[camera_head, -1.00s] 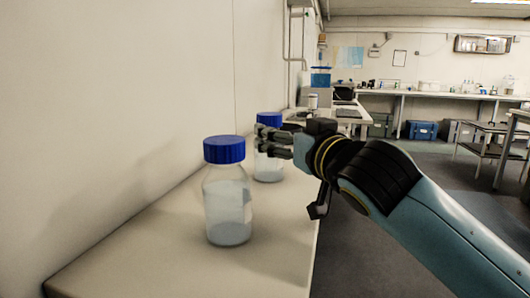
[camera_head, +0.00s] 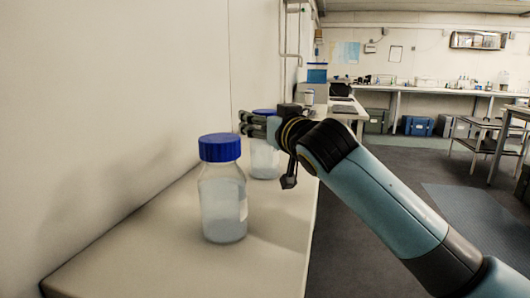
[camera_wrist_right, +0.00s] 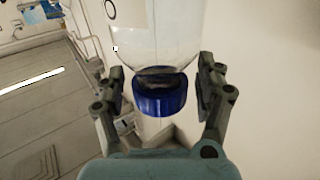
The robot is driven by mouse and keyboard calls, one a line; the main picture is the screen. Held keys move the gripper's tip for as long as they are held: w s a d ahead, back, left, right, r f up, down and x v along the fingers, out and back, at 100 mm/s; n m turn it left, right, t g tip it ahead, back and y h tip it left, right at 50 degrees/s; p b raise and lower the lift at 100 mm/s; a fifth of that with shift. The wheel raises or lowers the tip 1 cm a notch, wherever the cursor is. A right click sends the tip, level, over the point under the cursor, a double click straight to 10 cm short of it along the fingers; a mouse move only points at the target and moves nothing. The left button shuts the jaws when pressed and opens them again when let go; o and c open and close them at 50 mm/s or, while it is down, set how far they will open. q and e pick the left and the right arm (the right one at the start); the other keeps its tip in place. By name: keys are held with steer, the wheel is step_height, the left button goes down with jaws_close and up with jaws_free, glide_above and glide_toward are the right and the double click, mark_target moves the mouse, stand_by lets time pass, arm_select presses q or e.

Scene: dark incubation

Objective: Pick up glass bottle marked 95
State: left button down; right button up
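Two clear glass bottles with blue caps stand upright on the pale bench. The near bottle (camera_head: 223,203) is larger in the head view. The far bottle (camera_head: 264,160) is partly hidden behind my right gripper (camera_head: 252,124). In the right wrist view the gripper (camera_wrist_right: 160,88) is open, with one finger on each side of a bottle's blue cap (camera_wrist_right: 160,98) and gaps between. That bottle's clear body (camera_wrist_right: 157,38) appears upside down there. No number 95 can be read on either bottle. My left gripper is not in view.
The narrow bench (camera_head: 165,265) runs along a plain wall on the left. Its right edge drops to open floor. Farther back are a side table, long counters, blue boxes (camera_head: 418,126) and a metal trolley (camera_head: 487,140).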

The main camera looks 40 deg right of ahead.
jaws_close()
stand_by(0.3)
